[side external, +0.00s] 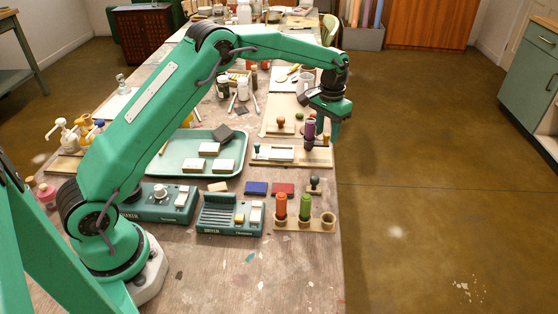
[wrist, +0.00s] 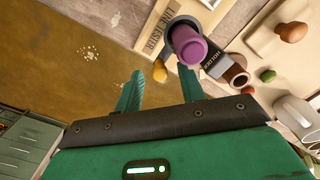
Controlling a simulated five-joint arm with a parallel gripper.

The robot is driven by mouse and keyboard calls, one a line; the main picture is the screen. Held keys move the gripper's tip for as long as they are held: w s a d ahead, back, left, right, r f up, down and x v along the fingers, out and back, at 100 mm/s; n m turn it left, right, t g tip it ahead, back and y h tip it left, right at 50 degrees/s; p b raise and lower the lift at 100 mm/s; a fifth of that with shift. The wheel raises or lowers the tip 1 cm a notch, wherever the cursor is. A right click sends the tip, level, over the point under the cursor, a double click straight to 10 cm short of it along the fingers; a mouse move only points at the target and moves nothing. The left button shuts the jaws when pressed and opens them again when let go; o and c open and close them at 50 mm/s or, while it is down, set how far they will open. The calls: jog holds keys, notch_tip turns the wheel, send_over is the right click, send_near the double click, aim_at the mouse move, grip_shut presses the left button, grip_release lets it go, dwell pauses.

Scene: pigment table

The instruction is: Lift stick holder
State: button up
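The stick holder (wrist: 215,65) is a dark piece with the word HOLDER on it, in the upper right of the wrist view. A purple stick (wrist: 188,45) stands in its dark round socket; the stick also shows upright in the side view (side external: 311,128). My gripper (wrist: 160,90) is open, its two green fingers apart with nothing held between them. In the wrist view the purple stick lies beyond the right finger's tip. In the side view my gripper (side external: 328,128) is just right of and close to the stick; I cannot tell whether they touch.
A board lettered LINE TESTER (wrist: 158,28) lies beside the holder. A wooden rack (side external: 297,224) with an orange and a green stick stands nearer the front. A green tray (side external: 187,171) with white blocks is left. The table's right edge is close to my gripper, with floor beyond.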

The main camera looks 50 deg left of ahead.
aim_at(327, 134)
grip_shut()
jog(key=shift+r, duration=0.7)
jog(key=shift+c, duration=0.2)
grip_release()
jog(key=shift+o, duration=0.2)
jog(key=shift+r, duration=0.1)
notch_tip(327, 134, up, 8)
jog(key=shift+f, duration=0.2)
